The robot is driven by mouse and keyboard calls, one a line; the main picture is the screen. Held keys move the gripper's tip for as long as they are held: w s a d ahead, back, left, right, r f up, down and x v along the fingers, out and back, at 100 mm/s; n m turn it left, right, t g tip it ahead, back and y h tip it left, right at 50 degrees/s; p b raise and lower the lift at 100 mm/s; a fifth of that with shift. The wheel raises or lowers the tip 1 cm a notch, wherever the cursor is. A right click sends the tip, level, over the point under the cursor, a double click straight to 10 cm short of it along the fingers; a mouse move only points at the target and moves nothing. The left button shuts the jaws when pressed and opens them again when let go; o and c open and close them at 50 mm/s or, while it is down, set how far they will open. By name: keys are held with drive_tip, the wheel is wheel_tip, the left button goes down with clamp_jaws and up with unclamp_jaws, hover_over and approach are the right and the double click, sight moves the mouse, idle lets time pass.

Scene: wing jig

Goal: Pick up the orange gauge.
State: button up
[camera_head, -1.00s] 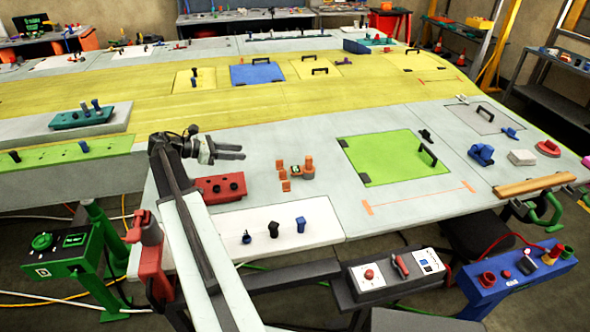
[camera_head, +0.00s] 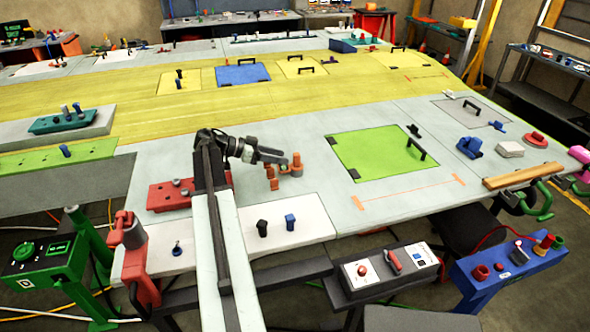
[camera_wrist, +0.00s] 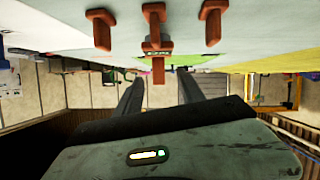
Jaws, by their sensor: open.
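The orange gauge (camera_head: 297,170) stands on the grey panel, just past the end of my gripper (camera_head: 285,158) in the head view. It has an upright orange post and shows partly behind the fingers. In the wrist view, which looks upside down, the gauge (camera_wrist: 158,67) has a small green display and lies between and ahead of the two dark fingers of my gripper (camera_wrist: 160,80). The fingers are apart with nothing held between them. I cannot tell whether a finger touches the gauge.
A red block with knobs (camera_head: 165,196) lies left of my arm. A green panel with a black handle (camera_head: 375,160) lies to the right. The grey surface between is clear.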

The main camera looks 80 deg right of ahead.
sight(302, 164)
drive_tip(key=s+m, duration=0.1)
drive_tip(key=m, duration=0.1)
drive_tip(key=shift+f+m, duration=0.1)
drive_tip(key=shift+m, duration=0.2)
drive_tip(key=b+x, duration=0.3)
drive_tip(key=x, duration=0.5)
drive_tip(key=shift+d, duration=0.1)
clamp_jaws()
idle(1.0)
